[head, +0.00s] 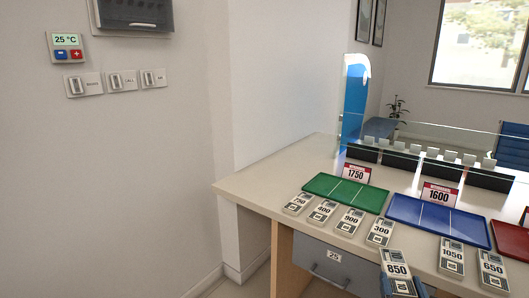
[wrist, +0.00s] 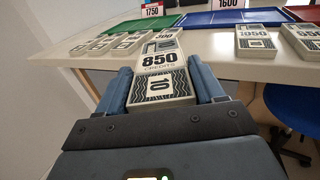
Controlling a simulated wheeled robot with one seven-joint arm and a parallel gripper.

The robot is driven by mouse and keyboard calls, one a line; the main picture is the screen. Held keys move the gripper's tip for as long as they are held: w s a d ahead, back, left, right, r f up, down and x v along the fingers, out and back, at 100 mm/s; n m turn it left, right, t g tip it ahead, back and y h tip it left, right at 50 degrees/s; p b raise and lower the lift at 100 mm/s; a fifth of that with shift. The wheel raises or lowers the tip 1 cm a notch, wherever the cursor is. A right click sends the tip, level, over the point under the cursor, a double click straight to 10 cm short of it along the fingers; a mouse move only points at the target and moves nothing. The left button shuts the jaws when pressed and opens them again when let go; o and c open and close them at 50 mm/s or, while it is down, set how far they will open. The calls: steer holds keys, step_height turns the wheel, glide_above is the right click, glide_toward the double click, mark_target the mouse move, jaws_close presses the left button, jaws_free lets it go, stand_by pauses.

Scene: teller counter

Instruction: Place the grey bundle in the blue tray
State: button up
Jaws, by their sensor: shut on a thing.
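My gripper (wrist: 163,88) is shut on a grey-and-white bundle marked 850 (wrist: 163,62), which sits between its two blue-grey fingers. In the head view the held bundle (head: 396,264) is at the counter's front edge, at the bottom of the picture. The fingers cover part of its sides. The blue tray (head: 438,216) lies flat on the counter, beyond and to the right of the held bundle, with thin dividing lines and no bundle visible in it. In the wrist view the blue tray (wrist: 232,18) is at the top.
Several bundles, such as 300 (head: 380,232) and 1050 (head: 451,256), lie along the counter's (head: 258,182) front. A green tray (head: 346,193) is left of the blue one, a red tray (head: 511,240) right. A 1600 sign (head: 439,194) and glass screen stand behind.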

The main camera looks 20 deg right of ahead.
steer(key=a+f+n+t+y, duration=0.1)
steer(key=a+f+n+y, duration=0.2)
steer(key=a, duration=0.7)
steer(key=w+a+f+n+t+y, duration=0.1)
steer(key=a+f+y, duration=0.3)
steer(key=a, duration=0.7)
steer(key=shift+n+y, duration=0.9)
